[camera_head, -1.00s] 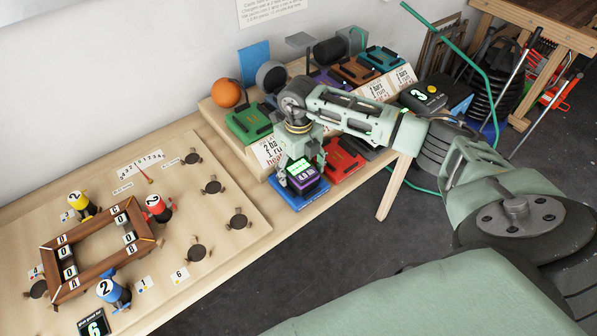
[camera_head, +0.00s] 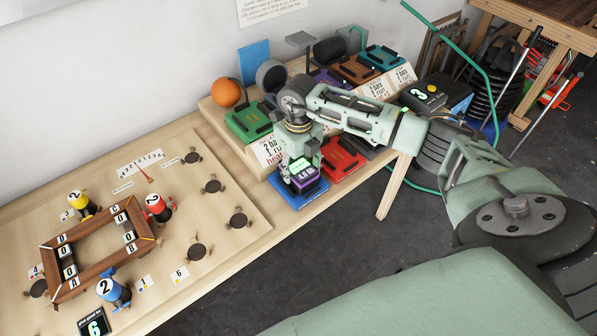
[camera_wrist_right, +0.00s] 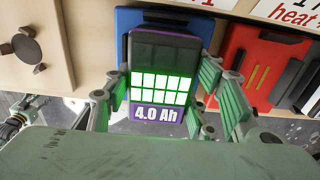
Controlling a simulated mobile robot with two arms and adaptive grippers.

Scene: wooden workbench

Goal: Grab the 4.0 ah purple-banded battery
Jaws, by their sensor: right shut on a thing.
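The 4.0 Ah battery (camera_head: 304,177) has a dark body, a purple band and lit green bars. It sits over the blue charger (camera_head: 299,200) at the bench's front edge; I cannot tell if it touches it. In the right wrist view the battery (camera_wrist_right: 160,80) is upright between the fingers, its label facing me. My right gripper (camera_head: 302,168) is shut on the battery, and its green-padded fingers show on both sides in the wrist view (camera_wrist_right: 155,100).
A red charger (camera_head: 343,160) stands close to the right of the blue one, and a green charger (camera_head: 248,123) behind left. An orange ball (camera_head: 226,92) and more chargers stand on the raised shelf. A board with a wooden frame (camera_head: 82,285) fills the left bench.

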